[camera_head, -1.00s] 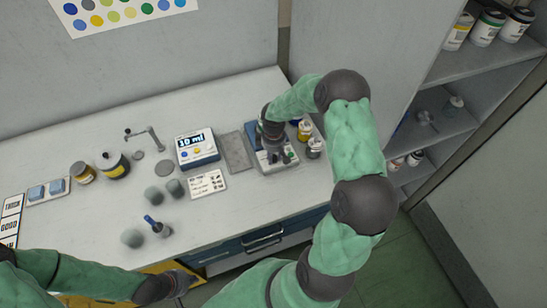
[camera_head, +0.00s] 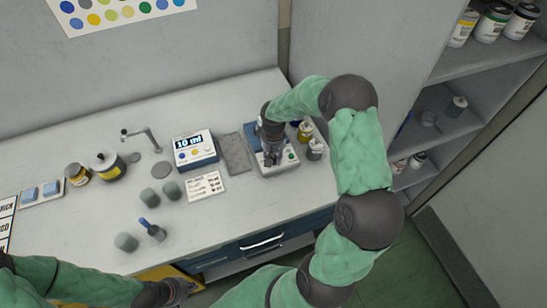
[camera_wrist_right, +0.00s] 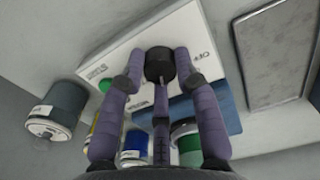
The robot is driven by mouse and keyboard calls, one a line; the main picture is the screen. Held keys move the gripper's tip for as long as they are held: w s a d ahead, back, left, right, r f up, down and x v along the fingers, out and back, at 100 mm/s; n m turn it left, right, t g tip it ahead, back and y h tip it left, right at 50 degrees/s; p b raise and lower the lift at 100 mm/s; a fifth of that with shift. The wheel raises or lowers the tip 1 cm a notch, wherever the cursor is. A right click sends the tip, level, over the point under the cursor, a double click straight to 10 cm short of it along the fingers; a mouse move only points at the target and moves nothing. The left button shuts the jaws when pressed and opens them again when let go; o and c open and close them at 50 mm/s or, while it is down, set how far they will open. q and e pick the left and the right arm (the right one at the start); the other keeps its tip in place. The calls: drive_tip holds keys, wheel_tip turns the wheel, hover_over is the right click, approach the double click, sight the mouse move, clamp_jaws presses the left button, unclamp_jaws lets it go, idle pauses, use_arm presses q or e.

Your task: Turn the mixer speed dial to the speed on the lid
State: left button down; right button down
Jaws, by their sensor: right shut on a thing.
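The mixer (camera_head: 285,165) is a white unit with a blue side on the right of the bench. Its black speed dial (camera_wrist_right: 160,64) stands on the white panel in the right wrist view, with "OFF" printed to its right and a green button (camera_wrist_right: 104,85) to its left. My right gripper (camera_wrist_right: 160,80) is shut on the dial, its purple fingers around it. The fingers hide part of the panel and its markings. Small jars (camera_head: 304,131) stand right of the mixer; I cannot read any speed on a lid. My left gripper (camera_head: 178,290) is low at the bench front; its jaws are unclear.
A grey tray (camera_head: 236,153) lies just left of the mixer. Several grey cups (camera_head: 148,197) and a yellow-labelled can (camera_head: 108,166) stand on the left half. Open shelves are at the right.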

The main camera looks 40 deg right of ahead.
sight(273, 158)
idle(0.4)
drive_tip(key=c, duration=0.9)
unclamp_jaws()
wheel_tip(273, 158, up, 12)
